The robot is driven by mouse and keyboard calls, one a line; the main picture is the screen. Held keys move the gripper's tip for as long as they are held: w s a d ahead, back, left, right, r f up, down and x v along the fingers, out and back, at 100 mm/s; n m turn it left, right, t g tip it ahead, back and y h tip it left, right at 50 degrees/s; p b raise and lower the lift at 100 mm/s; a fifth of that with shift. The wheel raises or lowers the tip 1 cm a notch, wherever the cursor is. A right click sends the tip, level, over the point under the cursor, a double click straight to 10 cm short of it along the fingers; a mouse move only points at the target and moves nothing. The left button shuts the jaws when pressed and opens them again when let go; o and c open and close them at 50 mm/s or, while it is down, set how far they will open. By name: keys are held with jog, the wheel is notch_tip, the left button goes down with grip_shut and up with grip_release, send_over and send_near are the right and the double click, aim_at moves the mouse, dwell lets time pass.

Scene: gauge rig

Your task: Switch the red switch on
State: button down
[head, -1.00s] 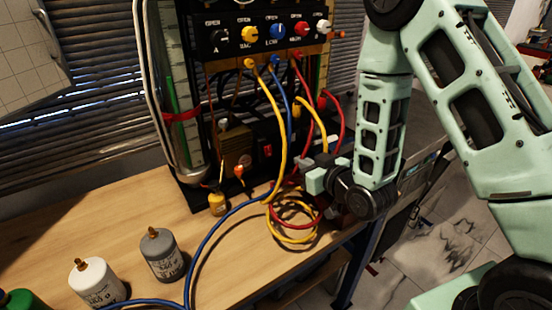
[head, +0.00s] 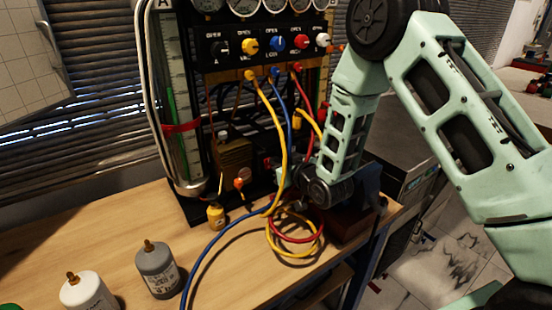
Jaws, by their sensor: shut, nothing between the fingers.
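The red switch (head: 267,161) is a small red rocker on the black box low on the gauge rig, behind the yellow hose. It is partly hidden and its position, on or off, cannot be told. My gripper (head: 283,180) is shut and empty, low in front of the box, just right of and below the switch. Hoses and my own wrist partly hide the fingertips, and I cannot tell whether they touch anything.
Yellow, blue and red hoses (head: 284,120) hang from the valve panel (head: 265,45) and coil on the wooden bench (head: 120,235). Grey (head: 157,270) and white (head: 86,291) canisters stand at the front left.

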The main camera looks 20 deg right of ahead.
jog(key=shift+w+a+f, duration=0.15)
jog(key=shift+w, duration=0.35)
